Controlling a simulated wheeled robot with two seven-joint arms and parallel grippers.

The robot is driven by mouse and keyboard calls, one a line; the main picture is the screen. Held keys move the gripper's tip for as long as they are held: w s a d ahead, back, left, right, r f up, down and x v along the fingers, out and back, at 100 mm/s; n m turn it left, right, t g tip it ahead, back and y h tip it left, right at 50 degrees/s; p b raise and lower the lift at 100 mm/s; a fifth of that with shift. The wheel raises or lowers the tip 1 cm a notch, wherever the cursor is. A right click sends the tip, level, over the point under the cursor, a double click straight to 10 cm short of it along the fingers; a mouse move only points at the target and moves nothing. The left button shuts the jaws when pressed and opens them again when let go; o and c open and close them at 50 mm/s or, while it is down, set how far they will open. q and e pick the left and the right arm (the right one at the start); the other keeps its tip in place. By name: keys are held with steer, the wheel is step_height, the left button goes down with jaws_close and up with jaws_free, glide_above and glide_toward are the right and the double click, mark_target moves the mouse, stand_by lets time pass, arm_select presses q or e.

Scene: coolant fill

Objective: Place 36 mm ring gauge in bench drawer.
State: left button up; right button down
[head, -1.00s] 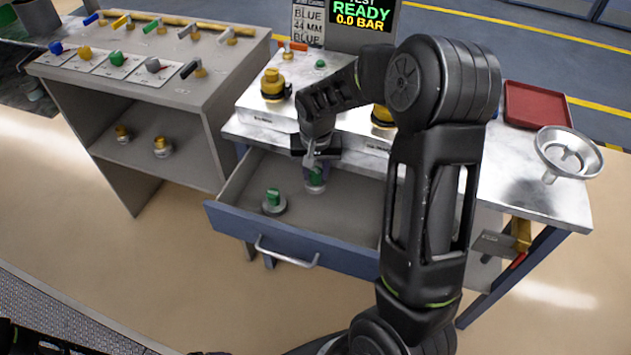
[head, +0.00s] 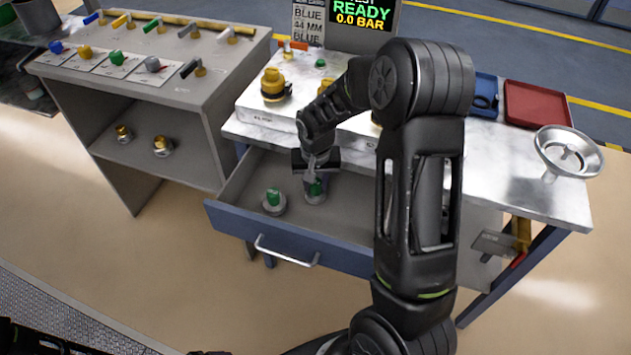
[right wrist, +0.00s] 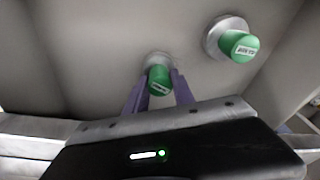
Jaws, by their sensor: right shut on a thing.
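A ring gauge with a green handle (head: 316,189) and a grey metal base is inside the open bench drawer (head: 290,242). My right gripper (head: 314,176) is shut on its green handle, which shows between the two purple fingers in the right wrist view (right wrist: 158,80). Its base is at or very near the drawer floor; I cannot tell if it touches. A second green-handled gauge (head: 274,203) stands in the drawer just left of it, apart from the gripper, and also shows in the right wrist view (right wrist: 238,44). The labels are too small to read surely. My left gripper is not in view.
The drawer is pulled out below the marble-topped bench (head: 490,165). A red tray (head: 537,106), a blue tray (head: 484,95) and a metal funnel (head: 568,150) are on the bench's right. A grey cabinet (head: 150,80) stands at left. The drawer's right part is largely behind my arm.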

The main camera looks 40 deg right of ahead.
mark_target(316, 198)
steer(key=c, duration=1.1)
jaws_free()
steer(key=shift+o, duration=0.2)
steer(key=shift+r+p, duration=0.25)
steer(key=shift+p, duration=0.15)
step_height(316, 198, up, 12)
steer(key=s+a+b, duration=0.1)
steer(key=shift+s+f, duration=0.15)
steer(key=shift+s, duration=0.1)
